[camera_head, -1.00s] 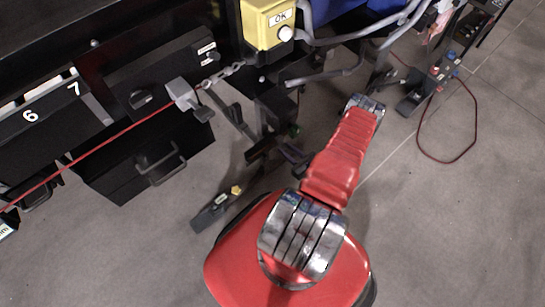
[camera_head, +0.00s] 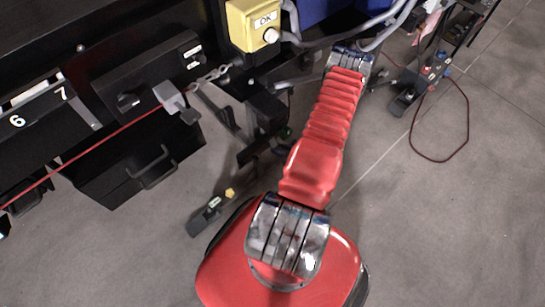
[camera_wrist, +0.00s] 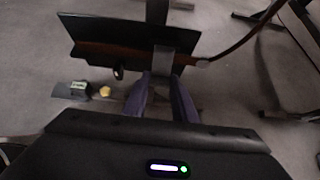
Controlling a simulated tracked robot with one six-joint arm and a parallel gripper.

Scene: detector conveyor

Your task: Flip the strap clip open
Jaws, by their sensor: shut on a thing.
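A grey clip (camera_head: 171,98) sits on the front of the black console, with a red strap running from it to the lower left and a chain beside it. I cannot tell whether its flap is open. My gripper (camera_wrist: 162,80) shows in the wrist view as two purple-grey fingers close around a grey upright piece (camera_wrist: 166,62). This piece lies in front of a dark panel with a brown edge (camera_wrist: 130,38). I cannot tell whether the grey piece belongs to the clip. In the head view my gripper is hard to make out among dark parts.
A yellow OK button box (camera_head: 254,24) stands above the chain. A black drawer box (camera_head: 135,165) with a handle hangs under the console. A labelled dark device (camera_head: 208,214) lies on the floor. Cables and stands (camera_head: 425,85) are at upper right; floor at lower right is clear.

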